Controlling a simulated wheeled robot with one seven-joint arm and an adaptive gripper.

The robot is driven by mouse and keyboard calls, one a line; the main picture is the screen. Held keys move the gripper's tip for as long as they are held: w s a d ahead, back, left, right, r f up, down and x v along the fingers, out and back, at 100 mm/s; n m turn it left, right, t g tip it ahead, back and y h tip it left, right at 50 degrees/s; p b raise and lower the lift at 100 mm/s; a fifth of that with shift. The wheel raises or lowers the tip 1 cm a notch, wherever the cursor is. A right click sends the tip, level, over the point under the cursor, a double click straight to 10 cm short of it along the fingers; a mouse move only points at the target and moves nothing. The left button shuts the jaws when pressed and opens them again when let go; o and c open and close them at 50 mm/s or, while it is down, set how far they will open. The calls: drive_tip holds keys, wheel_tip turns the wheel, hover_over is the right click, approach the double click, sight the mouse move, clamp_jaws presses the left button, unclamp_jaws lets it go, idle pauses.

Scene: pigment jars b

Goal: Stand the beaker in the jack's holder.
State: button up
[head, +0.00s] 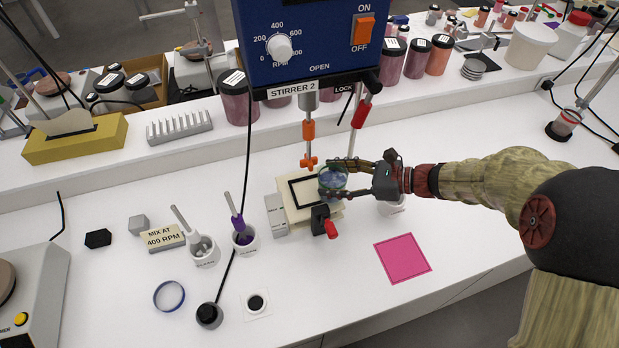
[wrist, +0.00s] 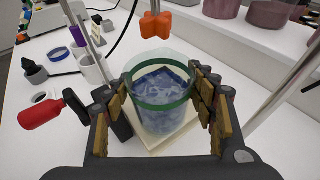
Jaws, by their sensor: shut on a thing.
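The clear beaker (head: 331,180) holds blue liquid and has a green band. My gripper (head: 326,179) is shut on it from the right. In the wrist view the beaker (wrist: 160,95) stands upright between the padded fingers of my gripper (wrist: 163,103). The jack (head: 286,186) has a cream platform with a black square outline, its holder (head: 298,181), partly hidden by the beaker. The beaker is over the right part of the platform. I cannot tell whether its bottom touches anything. A red-handled black knob (head: 331,229) is at the jack's front; its handle shows in the wrist view (wrist: 40,112).
The stirrer's orange tip (head: 308,163) hangs close left of the beaker, beneath the blue stirrer box (head: 310,40). A metal rod (head: 355,125) rises behind. Two white pots (head: 204,252) with tools stand left. A pink mat (head: 402,258) lies right, with clear table around it.

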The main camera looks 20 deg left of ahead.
sight(321, 175)
drive_tip(key=a, duration=0.3)
drive_tip(key=shift+s+a+r, duration=0.15)
drive_tip(key=shift+r, duration=0.05)
drive_tip(key=a, duration=0.1)
drive_tip(key=a+b, duration=0.1)
drive_tip(key=a, duration=0.1)
drive_tip(key=shift+s+a+f, duration=0.1)
drive_tip(key=shift+s+a, duration=0.1)
drive_tip(key=shift+a, duration=0.05)
drive_tip(key=shift+d+f+b, duration=0.1)
drive_tip(key=shift+f+b, duration=0.25)
drive_tip(key=shift+f, duration=0.2)
drive_tip(key=shift+w+d, duration=0.1)
drive_tip(key=o, duration=1.6)
drive_tip(key=shift+f, duration=0.1)
drive_tip(key=shift+o, duration=0.2)
